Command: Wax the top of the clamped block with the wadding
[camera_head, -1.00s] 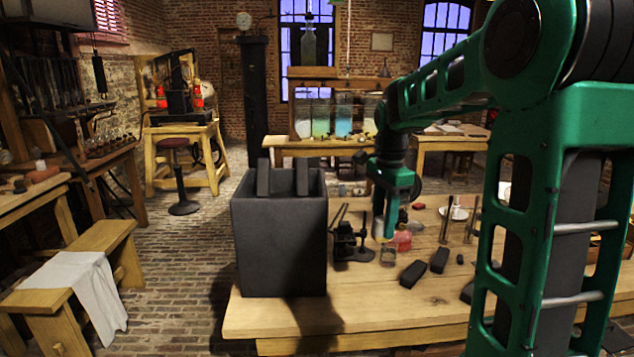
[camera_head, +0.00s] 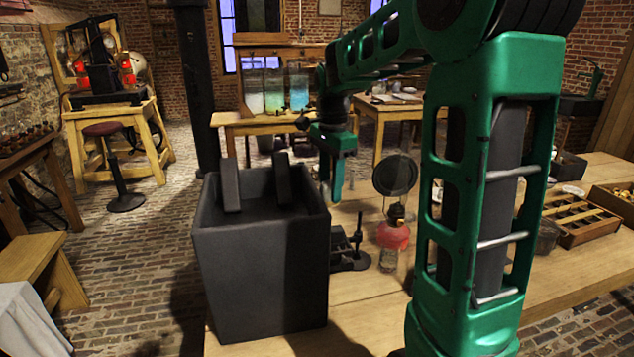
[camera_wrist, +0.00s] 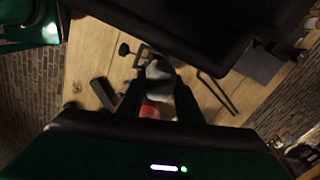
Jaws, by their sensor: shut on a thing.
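My gripper (camera_head: 336,190) hangs above the bench, just right of the large dark box, with its fingers pointing down. In the wrist view its fingers (camera_wrist: 160,90) are shut on a pale grey-white lump, which looks like the wadding (camera_wrist: 160,71). A small dark clamp stand (camera_head: 347,252) stands on the bench below the gripper, beside the box. A metal clamp with a T-shaped handle (camera_wrist: 127,50) shows in the wrist view, close to the held lump. I cannot make out the clamped block or its top clearly in either view.
The tall dark box (camera_head: 262,275) stands immediately left of the gripper. A red-based lamp (camera_head: 393,236) with a round dark disc stands to the right. A compartment tray (camera_head: 580,220) lies farther right. A dark bar (camera_wrist: 101,93) lies on the wooden bench (camera_wrist: 92,55).

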